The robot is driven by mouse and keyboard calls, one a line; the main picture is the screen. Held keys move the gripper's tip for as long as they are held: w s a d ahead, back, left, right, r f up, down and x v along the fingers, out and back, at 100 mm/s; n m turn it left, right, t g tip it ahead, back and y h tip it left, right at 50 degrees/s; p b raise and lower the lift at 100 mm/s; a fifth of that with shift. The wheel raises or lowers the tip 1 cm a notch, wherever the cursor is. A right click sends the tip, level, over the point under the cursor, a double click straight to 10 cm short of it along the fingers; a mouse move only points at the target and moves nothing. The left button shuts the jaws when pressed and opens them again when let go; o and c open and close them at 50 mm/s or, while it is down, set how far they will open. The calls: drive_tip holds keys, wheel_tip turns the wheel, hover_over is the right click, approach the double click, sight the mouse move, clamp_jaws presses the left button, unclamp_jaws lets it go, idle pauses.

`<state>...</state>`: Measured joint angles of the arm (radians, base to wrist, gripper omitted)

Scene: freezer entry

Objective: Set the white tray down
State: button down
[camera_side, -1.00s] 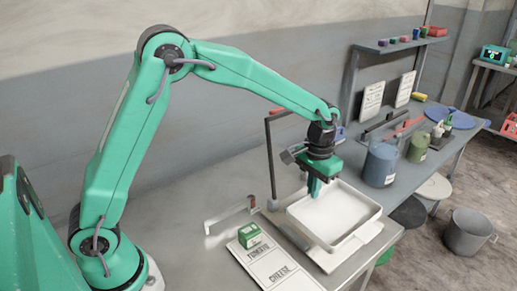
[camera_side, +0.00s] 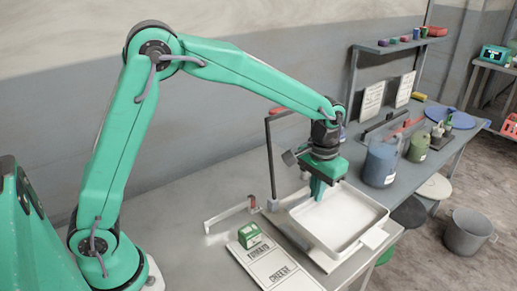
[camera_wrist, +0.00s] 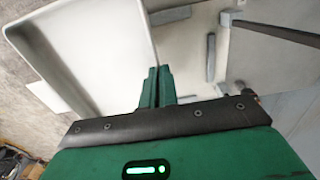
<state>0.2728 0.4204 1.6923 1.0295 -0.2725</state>
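The white tray (camera_side: 342,220) is a shallow rectangular pan over a pale platform (camera_side: 376,238) on the bench. It looks roughly level; whether it touches the platform I cannot tell. My gripper (camera_side: 317,192) points down at the tray's back left wall. In the wrist view its fingers (camera_wrist: 156,84) are close together at the tray's wall, and the tray (camera_wrist: 95,50) fills the upper left. The gripper looks shut on that wall, though the fingertips' contact is partly hidden.
A dark upright post (camera_side: 270,165) stands behind the tray. Blue (camera_side: 380,165) and green (camera_side: 418,147) containers stand right. The bench's front edge is close.

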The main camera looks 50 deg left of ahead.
wheel_tip(320, 180, up, 11)
drive_tip(key=s+a+r+m, duration=0.1)
drive_tip(key=s+a+m, duration=0.25)
drive_tip(key=a, duration=0.45)
drive_tip(key=s+a+m, duration=0.3)
drive_tip(key=s+a, duration=0.1)
drive_tip(key=a, duration=0.4)
drive_tip(key=s+a+f+m, duration=0.1)
drive_tip(key=s+a+m, duration=0.7)
drive_tip(key=s, duration=0.5)
wheel_tip(320, 180, down, 12)
drive_tip(key=a, duration=0.1)
drive_tip(key=shift+a+n, duration=0.2)
drive_tip(key=shift+n, duration=0.25)
drive_tip(key=shift+w, duration=0.1)
drive_tip(key=s+a+f, duration=0.1)
drive_tip(key=a+f, duration=0.1)
drive_tip(key=a, duration=0.1)
drive_tip(key=s+a+f, duration=0.1)
drive_tip(key=a+f, duration=0.1)
drive_tip(key=a, duration=0.2)
drive_tip(key=s+a+f, duration=0.1)
drive_tip(key=a+f, duration=0.2)
drive_tip(key=a, duration=0.1)
drive_tip(key=shift+s+a, duration=0.1)
drive_tip(key=shift+s, duration=0.05)
drive_tip(key=shift+f, duration=2)
